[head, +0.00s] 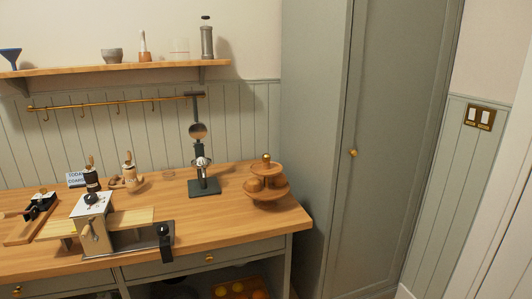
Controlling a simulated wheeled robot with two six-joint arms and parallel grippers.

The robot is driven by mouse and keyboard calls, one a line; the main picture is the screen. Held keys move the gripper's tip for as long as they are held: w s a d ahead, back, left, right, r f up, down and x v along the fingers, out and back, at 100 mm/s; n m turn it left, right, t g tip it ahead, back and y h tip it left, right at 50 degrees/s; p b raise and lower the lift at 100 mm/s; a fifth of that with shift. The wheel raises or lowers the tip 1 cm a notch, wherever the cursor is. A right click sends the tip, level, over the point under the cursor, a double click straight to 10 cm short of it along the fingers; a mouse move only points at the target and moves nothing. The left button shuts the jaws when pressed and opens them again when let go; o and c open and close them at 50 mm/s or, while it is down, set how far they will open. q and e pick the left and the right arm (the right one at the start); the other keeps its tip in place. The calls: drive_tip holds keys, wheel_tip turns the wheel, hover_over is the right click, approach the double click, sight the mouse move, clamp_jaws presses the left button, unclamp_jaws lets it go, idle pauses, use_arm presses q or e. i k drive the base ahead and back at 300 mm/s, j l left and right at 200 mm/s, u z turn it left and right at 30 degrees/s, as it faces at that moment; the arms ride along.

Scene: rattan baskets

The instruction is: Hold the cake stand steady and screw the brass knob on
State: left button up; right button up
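The wooden two-tier cake stand (268,194) stands upright near the right end of the wooden counter. Round brown items sit on its lower tier. The small brass knob (266,157) shows at the top of the stand, above the upper tier. At this size I cannot tell whether it is threaded on or only resting there. Neither of my grippers shows in the head view, and nothing is seen touching the stand or the knob.
A black lever press (204,187) stands left of the cake stand. A grinder (93,207) and wooden mills fill the counter's left part. The counter's right edge lies close beyond the stand, beside a tall grey cabinet (318,140). Bare wood lies in front of the stand.

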sight(266, 198)
drive_tip(key=l+u, duration=0.15)
drive_tip(key=u, duration=0.25)
drive_tip(key=i+l+u, duration=0.1)
drive_tip(key=u, duration=0.25)
drive_tip(key=i+l+u, duration=0.1)
drive_tip(key=l+u, duration=0.2)
drive_tip(key=l, duration=1.15)
drive_tip(key=l+u, duration=0.3)
drive_tip(key=l, duration=1.15)
drive_tip(key=k, duration=0.05)
